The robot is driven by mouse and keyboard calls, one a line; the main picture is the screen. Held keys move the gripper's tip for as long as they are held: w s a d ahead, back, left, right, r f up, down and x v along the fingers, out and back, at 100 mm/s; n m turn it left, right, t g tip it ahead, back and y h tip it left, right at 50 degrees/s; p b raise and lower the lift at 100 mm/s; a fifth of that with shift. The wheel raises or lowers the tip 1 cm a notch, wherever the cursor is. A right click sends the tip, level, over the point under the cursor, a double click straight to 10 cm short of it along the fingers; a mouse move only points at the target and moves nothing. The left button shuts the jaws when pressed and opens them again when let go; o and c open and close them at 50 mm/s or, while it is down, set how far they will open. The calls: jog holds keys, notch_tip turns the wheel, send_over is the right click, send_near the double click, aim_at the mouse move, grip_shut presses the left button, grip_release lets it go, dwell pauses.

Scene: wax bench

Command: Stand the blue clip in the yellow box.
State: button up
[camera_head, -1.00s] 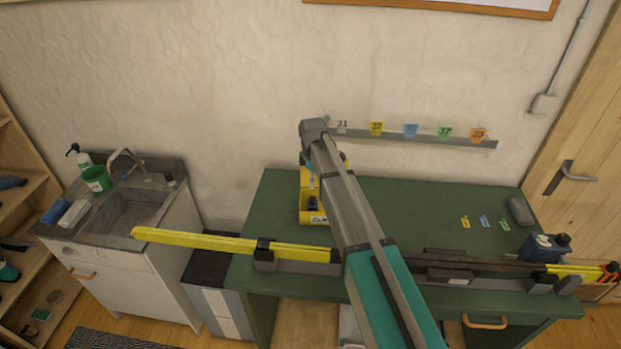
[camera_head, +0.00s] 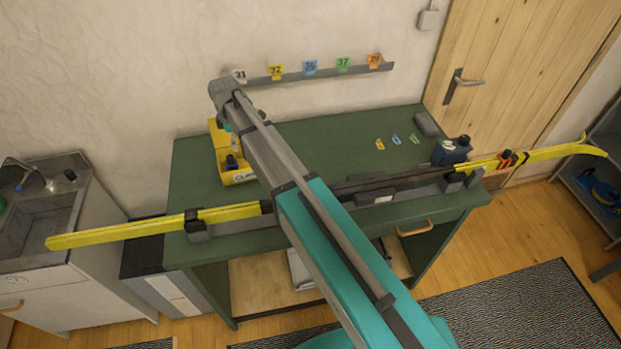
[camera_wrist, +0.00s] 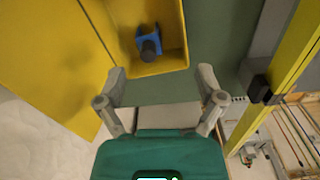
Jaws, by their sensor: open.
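The yellow box (camera_head: 238,177) stands at the left back of the green bench, partly behind my arm. In the wrist view the open yellow box (camera_wrist: 172,62) fills the top middle. The blue clip (camera_wrist: 143,35), with a dark round knob, is inside it, near the middle of its floor. It looks upright, though from above I cannot be sure. The clip also shows as a small dark and blue shape in the head view (camera_head: 232,163). My gripper (camera_wrist: 163,76) is open and empty, its fingertips just outside the box's near wall, apart from the clip.
A long yellow ski (camera_head: 130,229) lies along the bench's front edge in dark holders. A blue object with a black top (camera_head: 452,151) stands at the right. A wall rail (camera_head: 330,74) holds numbered tags.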

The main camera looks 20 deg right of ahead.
jog(key=s+d+m, duration=0.5)
jog(key=s+d, duration=0.1)
jog(key=s, duration=0.2)
jog(key=s+d+m, duration=0.6)
jog(key=s+d, duration=0.1)
jog(key=s+d+m, duration=0.5)
jog(key=s+d, duration=0.2)
jog(key=s, duration=0.1)
jog(key=shift+s, duration=0.3)
jog(key=shift+f, duration=0.1)
